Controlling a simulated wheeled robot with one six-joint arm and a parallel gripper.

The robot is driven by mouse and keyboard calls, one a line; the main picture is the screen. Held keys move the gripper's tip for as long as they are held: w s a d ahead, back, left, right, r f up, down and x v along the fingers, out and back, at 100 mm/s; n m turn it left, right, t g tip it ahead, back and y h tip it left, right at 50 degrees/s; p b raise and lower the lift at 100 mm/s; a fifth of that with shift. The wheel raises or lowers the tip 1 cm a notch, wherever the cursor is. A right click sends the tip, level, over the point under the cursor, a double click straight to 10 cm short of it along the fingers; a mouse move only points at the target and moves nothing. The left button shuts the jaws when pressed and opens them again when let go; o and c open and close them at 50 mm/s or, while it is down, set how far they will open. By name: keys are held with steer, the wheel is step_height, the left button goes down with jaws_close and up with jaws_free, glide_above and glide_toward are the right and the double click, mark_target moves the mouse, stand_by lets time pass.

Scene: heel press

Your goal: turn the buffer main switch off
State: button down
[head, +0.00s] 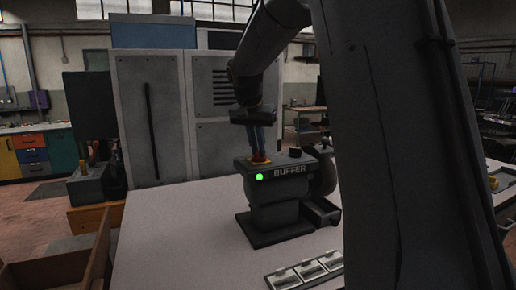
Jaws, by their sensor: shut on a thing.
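The buffer (275,206) is a dark machine on the pale table, with a "BUFFER" label and a lit green lamp (259,177) on its front. A grinding wheel shape (325,172) shows at its right side. My gripper (259,156) points down over the left part of the buffer's top and is shut on a small reddish-brown switch handle (260,161) above an orange-yellow plate. The fingers hide much of the switch, so its exact setting cannot be told. A dark knob (295,152) stands to the right on the same top.
The pale table (175,235) is clear left of the buffer. A tray with several compartments (305,272) lies at the front. A brown wooden box (60,268) is at the lower left. Grey cabinets (150,115) stand behind. My arm blocks the right side.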

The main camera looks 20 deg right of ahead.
steer(key=n, duration=0.1)
steer(key=n+t+y+p, duration=0.1)
steer(key=n, duration=0.1)
steer(key=shift+s+d+r+n, duration=0.1)
steer(key=shift+d+n, duration=0.05)
steer(key=shift+n, duration=0.15)
steer(key=n+y+p, duration=0.1)
steer(key=n+y, duration=0.1)
steer(key=n, duration=0.2)
steer(key=shift+d+n, duration=0.1)
steer(key=shift+n, duration=0.3)
stand_by(0.3)
steer(key=c, duration=1.8)
jaws_free()
steer(key=shift+b+v, duration=1.25)
steer(key=shift+v, duration=2.6)
steer(key=shift+s, duration=0.1)
